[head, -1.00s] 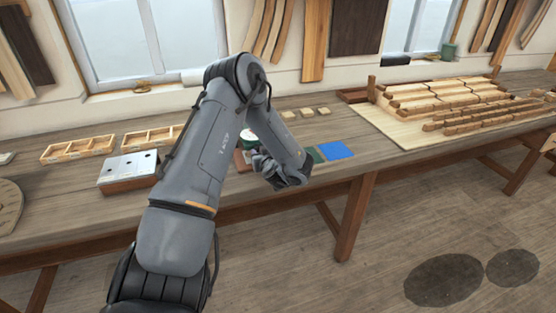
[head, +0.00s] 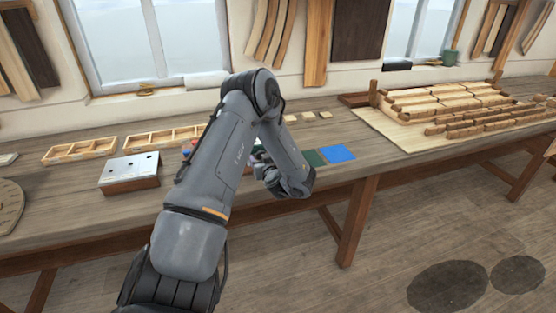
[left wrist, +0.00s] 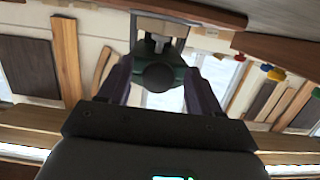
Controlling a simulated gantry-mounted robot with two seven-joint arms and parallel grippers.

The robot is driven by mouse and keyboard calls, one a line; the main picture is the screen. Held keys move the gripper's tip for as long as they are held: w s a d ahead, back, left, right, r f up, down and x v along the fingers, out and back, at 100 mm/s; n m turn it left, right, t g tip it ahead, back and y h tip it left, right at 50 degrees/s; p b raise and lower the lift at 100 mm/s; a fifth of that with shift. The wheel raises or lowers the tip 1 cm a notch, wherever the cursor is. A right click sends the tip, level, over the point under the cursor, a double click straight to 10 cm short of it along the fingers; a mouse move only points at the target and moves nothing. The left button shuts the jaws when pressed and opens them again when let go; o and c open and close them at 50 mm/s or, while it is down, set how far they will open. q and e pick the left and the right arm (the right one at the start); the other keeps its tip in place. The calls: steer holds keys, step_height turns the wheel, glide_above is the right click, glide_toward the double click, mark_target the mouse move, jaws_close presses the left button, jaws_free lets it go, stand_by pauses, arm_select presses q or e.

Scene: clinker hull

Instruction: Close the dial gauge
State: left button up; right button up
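My left gripper (head: 268,178) hangs low over the front part of the bench, its fingertips partly hidden by my own wrist. In the left wrist view its two dark fingers (left wrist: 159,85) stand apart, one on each side of a dark green piece with a round dark knob (left wrist: 157,76), which I take for the dial gauge. A pale, framed part shows just above the knob. I cannot tell whether the fingers touch it. In the head view my arm hides most of the gauge. My right gripper is not in view.
A metal-topped box (head: 130,170) and wooden trays (head: 80,151) stand left. Small wooden blocks (head: 309,115) lie behind. A board with wooden strips (head: 400,128) fills the right.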

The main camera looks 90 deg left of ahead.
arm_select(q)
steer(key=shift+d, duration=0.1)
steer(key=v, duration=1)
steer(key=shift+d+b, duration=0.35)
steer(key=shift+b, duration=0.05)
steer(key=shift+w, duration=0.1)
